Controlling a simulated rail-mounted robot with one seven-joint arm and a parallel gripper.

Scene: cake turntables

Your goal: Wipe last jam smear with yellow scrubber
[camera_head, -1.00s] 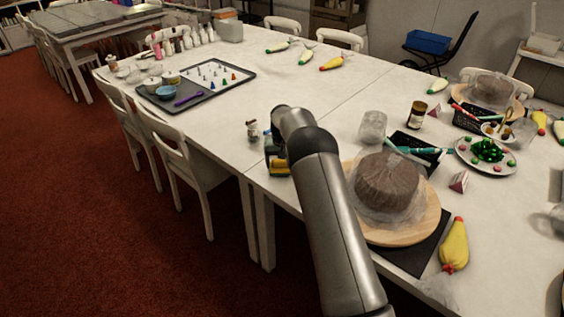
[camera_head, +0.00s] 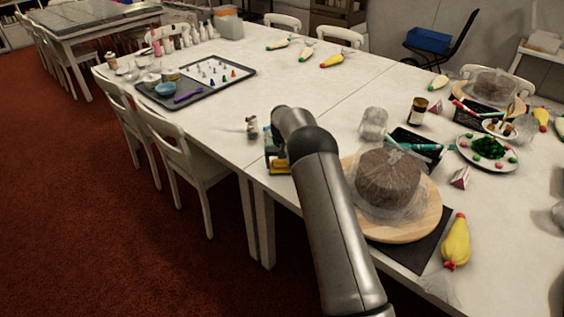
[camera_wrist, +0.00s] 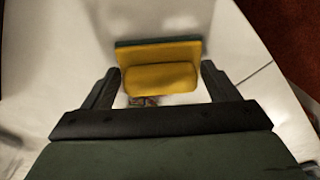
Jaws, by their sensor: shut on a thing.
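The yellow scrubber (camera_wrist: 160,78) has a dark green pad along its far side. My gripper (camera_wrist: 160,74) is shut on it, with one finger at each end. In the head view the scrubber (camera_head: 280,167) shows as a small yellow patch at the near left edge of the white table, low against the tabletop; my arm hides part of it. A small reddish, mottled patch (camera_wrist: 143,101) shows just on the near side of the scrubber in the wrist view. I cannot tell whether it is jam. No clear smear shows in the head view.
A small jar (camera_head: 252,124) is close left of my gripper. A wrapped cake (camera_head: 387,180) on a wooden turntable (camera_head: 425,222) is to the right. A dark tray (camera_head: 228,67) with small pieces lies farther back. The table's middle is mostly clear.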

